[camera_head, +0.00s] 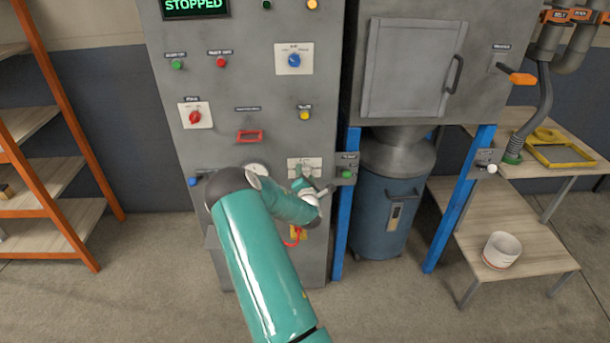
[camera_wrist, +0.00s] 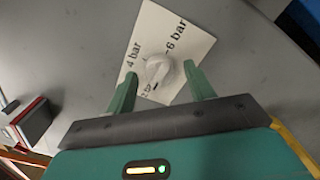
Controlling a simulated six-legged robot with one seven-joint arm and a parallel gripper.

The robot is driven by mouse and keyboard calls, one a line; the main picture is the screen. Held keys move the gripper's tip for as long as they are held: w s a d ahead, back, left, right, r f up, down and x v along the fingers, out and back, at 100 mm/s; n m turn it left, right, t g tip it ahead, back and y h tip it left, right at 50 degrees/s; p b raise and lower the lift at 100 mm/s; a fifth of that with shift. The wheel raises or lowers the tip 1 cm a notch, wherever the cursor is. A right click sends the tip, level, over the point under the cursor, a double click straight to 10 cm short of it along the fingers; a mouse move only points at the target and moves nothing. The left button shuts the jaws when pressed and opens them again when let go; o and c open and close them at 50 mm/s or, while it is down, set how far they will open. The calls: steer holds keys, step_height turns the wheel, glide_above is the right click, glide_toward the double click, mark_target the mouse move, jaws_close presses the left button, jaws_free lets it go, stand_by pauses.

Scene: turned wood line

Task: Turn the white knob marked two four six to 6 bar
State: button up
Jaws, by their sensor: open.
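The white knob (camera_wrist: 158,70) sits on a white plate (camera_wrist: 186,33) marked 2 bar, 4 bar and 6 bar in the wrist view. A small dark mark shows at the knob's edge by the 2 bar label, but its exact pointing is hard to tell. My gripper (camera_wrist: 160,72) is open, with one green finger on each side of the knob. I cannot tell if either finger touches it. In the head view my gripper (camera_head: 314,192) is at the grey cabinet, just below the plate (camera_head: 304,162), and the knob is mostly hidden.
The grey cabinet (camera_head: 270,90) carries a red knob (camera_head: 194,117), a blue knob (camera_head: 294,60), buttons and a red frame (camera_head: 249,136), also in the wrist view (camera_wrist: 38,117). A green-button box (camera_head: 346,172) is close on the right.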

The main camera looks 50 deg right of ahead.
steer(key=shift+w+d, duration=0.25)
steer(key=shift+d, duration=0.05)
steer(key=c, duration=1)
